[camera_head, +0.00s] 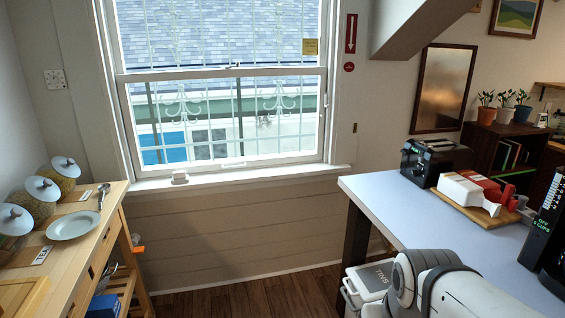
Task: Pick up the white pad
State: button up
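I cannot tell for sure which thing is the white pad. A white item (462,190) lies beside red items on a wooden board (480,208) on the right table. My white and grey arm shows at the bottom right, in front of that table. My gripper itself is not in view, so whether it is open or shut is hidden.
The pale right table (400,205) also bears a black toaster (432,160) and a black machine (550,235). A white bin (368,280) stands below its edge. The left wooden counter (90,250) bears jars and a plate (73,225). The floor (240,300) between is clear.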

aim_at(178, 178)
jog(key=u, duration=0.2)
jog(key=i, duration=1.6)
jog(key=u, duration=0.7)
jog(key=i, duration=1.6)
jog(key=u, duration=0.6)
jog(key=i, duration=0.75)
jog(key=u, duration=0.3)
